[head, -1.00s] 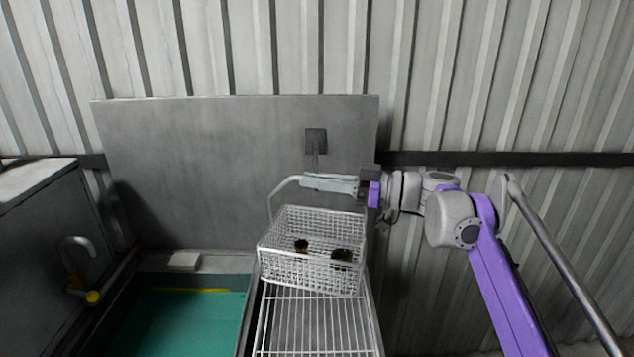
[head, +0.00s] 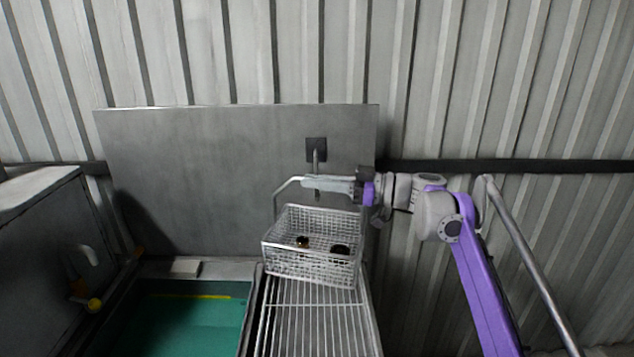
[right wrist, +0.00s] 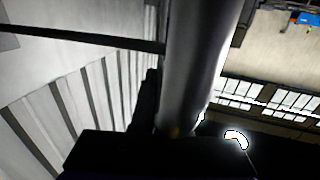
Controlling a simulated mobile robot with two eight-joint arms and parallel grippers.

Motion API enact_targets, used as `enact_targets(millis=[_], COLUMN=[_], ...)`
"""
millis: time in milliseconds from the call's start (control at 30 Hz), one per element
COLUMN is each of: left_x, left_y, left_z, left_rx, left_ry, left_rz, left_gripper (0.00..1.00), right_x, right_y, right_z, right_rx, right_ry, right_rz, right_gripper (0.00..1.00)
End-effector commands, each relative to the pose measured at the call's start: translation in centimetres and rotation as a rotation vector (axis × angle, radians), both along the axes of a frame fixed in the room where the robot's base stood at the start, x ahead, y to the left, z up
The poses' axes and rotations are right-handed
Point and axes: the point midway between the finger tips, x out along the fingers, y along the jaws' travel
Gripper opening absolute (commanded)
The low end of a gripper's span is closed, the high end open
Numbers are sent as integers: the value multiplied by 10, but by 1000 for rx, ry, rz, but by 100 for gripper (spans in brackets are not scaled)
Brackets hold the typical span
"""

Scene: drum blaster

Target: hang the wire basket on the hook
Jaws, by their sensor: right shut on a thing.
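The white wire basket (head: 312,267) hangs level from its handle (head: 330,185) above the wire rack in the head view. Two small dark round things (head: 340,250) lie in it. My right gripper (head: 360,187) is shut on the right part of the handle's grip. The hook (head: 316,157) comes down from a dark plate on the grey back panel. In the picture the handle crosses the hook's lower part; I cannot tell whether they touch. In the right wrist view a thick grey bar (right wrist: 200,65), apparently the handle, fills the middle. My left gripper is not in view.
The wire rack (head: 318,320) lies below the basket. A sink with a green bottom (head: 190,325) is to its left, with a tap (head: 85,262) at the far left. The grey back panel (head: 210,180) stands close behind. Right of the panel is corrugated wall.

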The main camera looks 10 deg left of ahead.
Motion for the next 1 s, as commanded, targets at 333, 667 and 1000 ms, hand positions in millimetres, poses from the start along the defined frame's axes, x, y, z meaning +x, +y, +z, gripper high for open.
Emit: enact_targets(millis=[333,667,1000], left_x=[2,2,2], left_y=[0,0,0], left_z=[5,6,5], left_rx=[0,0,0], left_ry=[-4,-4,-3], left_rz=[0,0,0], left_gripper=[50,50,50], right_x=[10,14,13], right_y=[2,3,4], right_z=[-12,-24,-30], right_rx=[3,2,-2], right_ry=[0,0,0], right_rz=[0,1,5], right_gripper=[0,0,0])
